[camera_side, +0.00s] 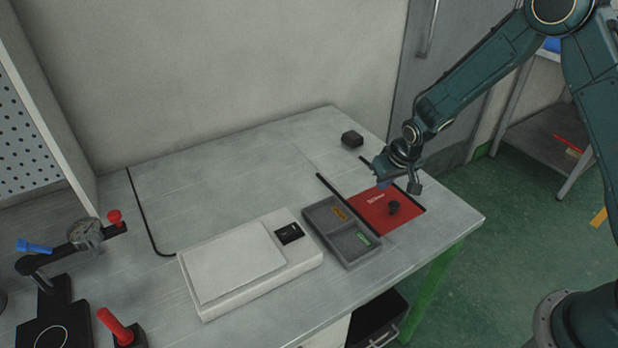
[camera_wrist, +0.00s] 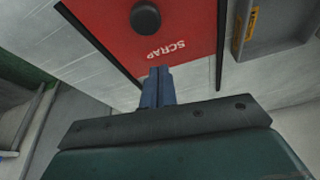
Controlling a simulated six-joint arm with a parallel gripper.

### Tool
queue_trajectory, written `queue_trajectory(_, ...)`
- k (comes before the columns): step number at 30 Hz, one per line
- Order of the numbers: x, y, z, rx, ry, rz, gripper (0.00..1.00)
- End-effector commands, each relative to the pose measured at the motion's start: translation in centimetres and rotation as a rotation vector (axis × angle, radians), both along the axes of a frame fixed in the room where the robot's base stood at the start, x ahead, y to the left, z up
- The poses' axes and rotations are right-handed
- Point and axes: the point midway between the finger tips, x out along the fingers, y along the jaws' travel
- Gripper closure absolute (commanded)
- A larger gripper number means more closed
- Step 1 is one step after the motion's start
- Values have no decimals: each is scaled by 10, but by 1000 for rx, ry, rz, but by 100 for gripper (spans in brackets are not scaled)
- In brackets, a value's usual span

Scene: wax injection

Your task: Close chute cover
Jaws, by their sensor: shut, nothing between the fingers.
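The red chute cover (camera_side: 372,206) lies flat in the table top between two black rails. It bears the word SCRAP and a black round knob (camera_side: 394,207). No open hole shows beside it. In the wrist view, the cover (camera_wrist: 190,22) fills the top middle, with the knob (camera_wrist: 145,16) near the upper edge. My gripper (camera_side: 382,184) is above the cover's far edge, apart from the knob. In the wrist view, its blue fingers (camera_wrist: 158,72) are together and empty, near the SCRAP lettering. I cannot tell whether they touch the cover.
A grey two-part tray (camera_side: 333,240) with orange and green labels stands left of the cover. A white scale (camera_side: 240,262) is further left. A small black object (camera_side: 352,139) sits behind. A dial gauge stand (camera_side: 85,234) is at far left. The table's back middle is clear.

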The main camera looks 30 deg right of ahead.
Motion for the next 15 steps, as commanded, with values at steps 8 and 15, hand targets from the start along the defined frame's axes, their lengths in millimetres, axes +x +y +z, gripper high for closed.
queue_trajectory(8, -9, 1, 32, 0, -6, -1, 100)
queue_trajectory(15, -19, 3, 60, 0, -6, -1, 100)
